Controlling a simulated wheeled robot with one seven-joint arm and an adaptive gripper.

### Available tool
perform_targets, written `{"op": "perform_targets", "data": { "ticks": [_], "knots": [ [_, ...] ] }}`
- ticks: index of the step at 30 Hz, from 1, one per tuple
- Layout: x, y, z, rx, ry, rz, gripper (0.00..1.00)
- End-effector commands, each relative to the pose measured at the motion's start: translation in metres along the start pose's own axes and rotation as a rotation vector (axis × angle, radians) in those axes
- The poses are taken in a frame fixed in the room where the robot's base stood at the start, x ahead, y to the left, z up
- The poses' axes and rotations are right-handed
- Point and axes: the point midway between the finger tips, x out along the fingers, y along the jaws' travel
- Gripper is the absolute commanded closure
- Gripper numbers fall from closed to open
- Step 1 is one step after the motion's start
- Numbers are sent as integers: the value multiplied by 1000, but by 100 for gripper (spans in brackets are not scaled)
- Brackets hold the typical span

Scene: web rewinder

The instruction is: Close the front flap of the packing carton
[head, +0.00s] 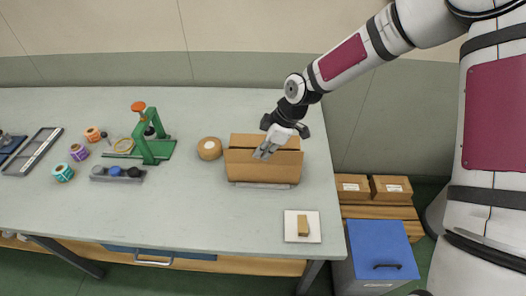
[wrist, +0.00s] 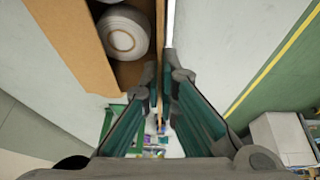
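The packing carton (head: 262,168) is a brown box near the right end of the table. Its front flap (head: 262,156) appears as a brown band along the front; its exact angle is hard to tell. In the wrist view my gripper's fingers (wrist: 160,84) are close together, on either side of a thin brown cardboard edge. I cannot tell whether they press on it. A white roll (wrist: 123,32) lies inside the carton, left of that edge. My gripper hides part of the carton in the head view.
A brown tape roll (head: 209,148) stands left of the carton. A green press (head: 150,140) is farther left. A white pad with a yellowish block (head: 302,226) lies in front, near the table's edge. A blue-lidded bin (head: 380,250) and small boxes stand right of the table.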

Motion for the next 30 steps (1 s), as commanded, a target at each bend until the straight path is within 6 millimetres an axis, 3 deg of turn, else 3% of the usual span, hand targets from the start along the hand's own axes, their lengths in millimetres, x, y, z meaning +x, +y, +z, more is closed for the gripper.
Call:
{"op": "perform_targets", "data": {
  "ticks": [30],
  "knots": [
    [27,50,10,331,2,-805,100]
  ]
}}
